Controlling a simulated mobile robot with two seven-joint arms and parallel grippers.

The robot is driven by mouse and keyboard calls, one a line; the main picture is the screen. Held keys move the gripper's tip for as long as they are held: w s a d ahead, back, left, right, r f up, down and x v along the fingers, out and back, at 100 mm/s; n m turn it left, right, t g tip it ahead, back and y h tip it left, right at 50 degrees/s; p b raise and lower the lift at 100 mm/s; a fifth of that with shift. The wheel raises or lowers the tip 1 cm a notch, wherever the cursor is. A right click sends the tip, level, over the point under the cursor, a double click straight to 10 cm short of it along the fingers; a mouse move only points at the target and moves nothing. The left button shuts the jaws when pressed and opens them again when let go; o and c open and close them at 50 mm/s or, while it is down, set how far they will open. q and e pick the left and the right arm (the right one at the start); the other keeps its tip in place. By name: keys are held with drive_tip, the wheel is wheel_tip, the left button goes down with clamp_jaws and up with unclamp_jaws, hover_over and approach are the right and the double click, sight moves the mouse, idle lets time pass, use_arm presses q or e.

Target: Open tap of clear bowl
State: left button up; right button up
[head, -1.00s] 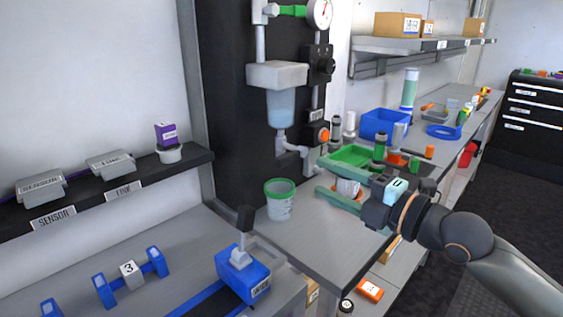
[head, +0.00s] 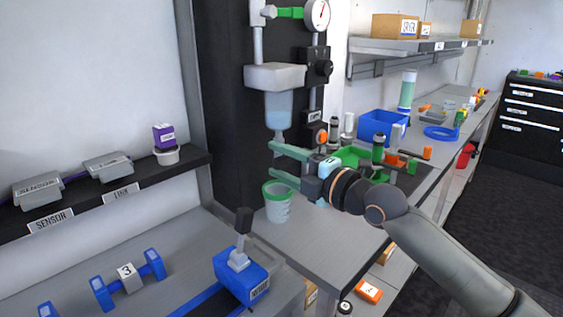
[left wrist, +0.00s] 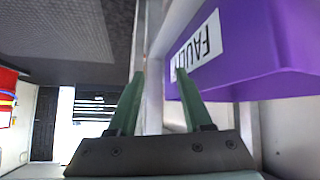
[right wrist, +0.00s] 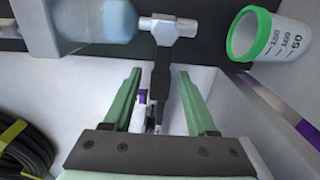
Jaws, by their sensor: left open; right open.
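The clear bowl (head: 279,112) hangs below a grey block on the dark column in the head view. Its bluish body (right wrist: 95,20) is at the upper left of the right wrist view. A grey tap fitting (right wrist: 170,27) sits at the bowl's end, and a dark bar runs from it between my right fingers. My right gripper (head: 272,158) is open just below the bowl, with its fingers pointing left in the head view. Contact with the tap cannot be told. My left gripper (left wrist: 160,73) is open beside a purple box marked FAULT, outside the head view.
A green-rimmed measuring cup (head: 278,205) stands on the bench below the right gripper. A green tray (head: 352,156) and blue bin (head: 382,124) are behind the right arm. A blue block with a lever (head: 241,268) is in front. The purple box (left wrist: 265,45) is close to the left fingers.

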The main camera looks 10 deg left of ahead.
clamp_jaws()
idle(0.3)
idle(1.1)
